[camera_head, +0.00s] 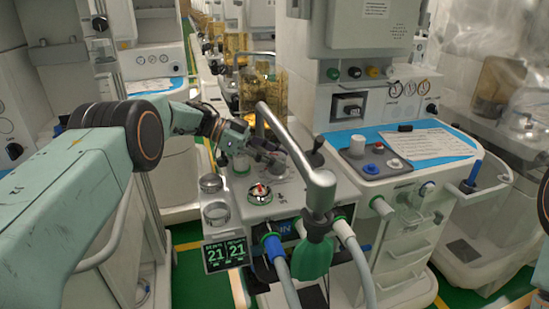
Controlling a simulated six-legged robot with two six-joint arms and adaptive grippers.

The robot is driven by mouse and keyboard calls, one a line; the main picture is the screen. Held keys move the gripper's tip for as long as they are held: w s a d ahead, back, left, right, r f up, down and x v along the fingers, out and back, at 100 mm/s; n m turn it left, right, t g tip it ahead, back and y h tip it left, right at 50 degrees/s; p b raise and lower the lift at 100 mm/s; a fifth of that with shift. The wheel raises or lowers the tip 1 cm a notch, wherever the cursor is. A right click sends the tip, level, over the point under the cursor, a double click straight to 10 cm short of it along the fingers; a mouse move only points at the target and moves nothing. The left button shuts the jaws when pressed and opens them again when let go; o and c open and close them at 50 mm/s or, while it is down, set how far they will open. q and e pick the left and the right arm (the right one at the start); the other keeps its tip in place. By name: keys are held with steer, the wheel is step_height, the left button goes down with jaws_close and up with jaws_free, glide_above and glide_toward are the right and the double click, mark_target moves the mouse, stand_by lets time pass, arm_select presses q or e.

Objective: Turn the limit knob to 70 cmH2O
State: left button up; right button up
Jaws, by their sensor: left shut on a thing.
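My left arm comes in from the left, and its gripper (270,150) is over the rear of the grey machine top (285,205). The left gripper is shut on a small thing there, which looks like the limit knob. The fingers hide most of the knob, and its scale and setting cannot be read. A clear dome with a red part inside (259,193) stands nearer on the same top, apart from the gripper. My right gripper is not in view; only a bit of dark joint shows at the right edge.
A thick grey metal arm (295,150) slants across the machine top, close to the right of my gripper. A green bag (313,257) and hoses hang at the front. A display (225,254) reads 21 and 21. Another cart with blue mat (440,158) stands at right.

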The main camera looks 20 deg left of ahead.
arm_select(q)
steer(key=shift+d, duration=0.2)
steer(key=o, duration=1.2)
steer(key=shift+c, duration=0.2)
steer(key=shift+a, duration=0.15)
steer(key=shift+v, duration=3.75)
